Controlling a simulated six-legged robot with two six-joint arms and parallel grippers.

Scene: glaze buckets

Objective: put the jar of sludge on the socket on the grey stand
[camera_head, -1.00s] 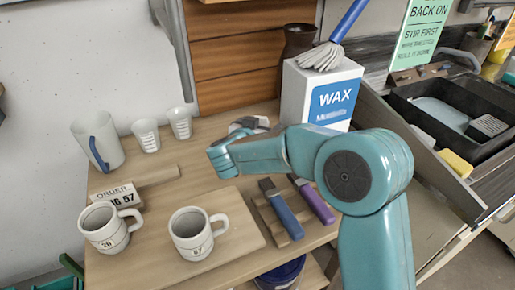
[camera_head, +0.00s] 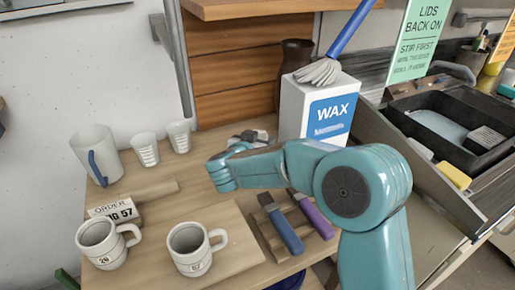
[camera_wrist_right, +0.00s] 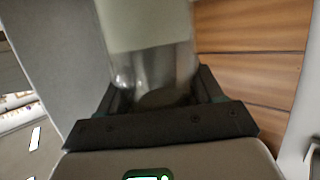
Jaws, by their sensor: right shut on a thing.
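My right gripper (camera_wrist_right: 155,100) is shut on a see-through jar (camera_wrist_right: 150,45), which shows upright in the right wrist view with a pale grey-green upper part and a clear, shiny lower part. I take it to be the jar of sludge; its top is cut off by the picture edge. In the head view my right arm reaches left over the table, and its gripper (camera_head: 247,138) shows only small and partly hidden behind the wrist. I cannot make out the jar there. I cannot make out the grey stand or its socket in either view. My left gripper is not in view.
A pitcher (camera_head: 95,152) and two cups (camera_head: 145,150) stand at the back left. A WAX box (camera_head: 318,110) stands behind my arm, with blue and purple-handled tools (camera_head: 287,235) in front. A dark tray (camera_head: 455,125) is right.

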